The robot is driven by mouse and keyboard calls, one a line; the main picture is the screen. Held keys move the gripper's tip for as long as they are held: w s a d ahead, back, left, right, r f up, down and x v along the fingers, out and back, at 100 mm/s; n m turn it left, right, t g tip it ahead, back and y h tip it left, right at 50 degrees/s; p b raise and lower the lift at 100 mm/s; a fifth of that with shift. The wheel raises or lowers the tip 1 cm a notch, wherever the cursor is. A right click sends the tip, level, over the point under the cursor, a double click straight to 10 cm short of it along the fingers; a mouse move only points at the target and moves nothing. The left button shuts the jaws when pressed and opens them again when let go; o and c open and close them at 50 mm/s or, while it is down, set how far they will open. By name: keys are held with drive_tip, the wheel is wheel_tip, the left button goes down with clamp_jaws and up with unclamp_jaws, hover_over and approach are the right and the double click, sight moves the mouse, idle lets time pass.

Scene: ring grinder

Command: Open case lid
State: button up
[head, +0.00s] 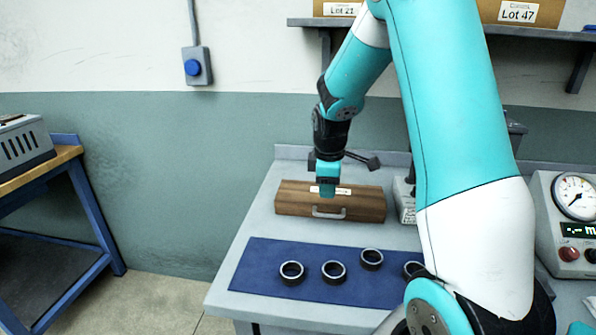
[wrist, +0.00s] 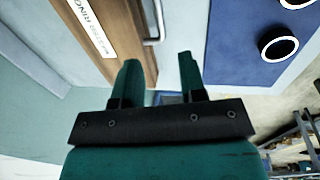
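The brown wooden case (head: 290,201) stands at the back of the grey bench with its lid shut. It has a white label on top and a silver handle (head: 328,213) on its front. My gripper (head: 328,192) points down over the front middle of the case, hiding part of its label and top. In the wrist view the case (wrist: 125,38) is at upper left, with its handle (wrist: 155,22) beyond the fingers. My gripper (wrist: 160,72) has its two green fingers apart with nothing held between them. Whether a fingertip touches the case, I cannot tell.
A blue mat (head: 255,265) with several dark rings lies in front of the case. A device with a dial gauge (head: 560,225) stands at the right, and a shelf (head: 540,31) with boxes hangs above. The bench left of the case is clear.

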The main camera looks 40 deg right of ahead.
wheel_tip(320, 180, up, 8)
drive_tip(key=a+r, duration=0.1)
drive_tip(key=a, duration=0.1)
drive_tip(key=s+a+y, duration=0.1)
drive_tip(key=s+a, duration=0.1)
drive_tip(key=a, duration=0.7)
drive_tip(key=shift+s+r+t, duration=0.2)
drive_tip(key=shift+t, duration=0.1)
drive_tip(key=shift+a, duration=0.15)
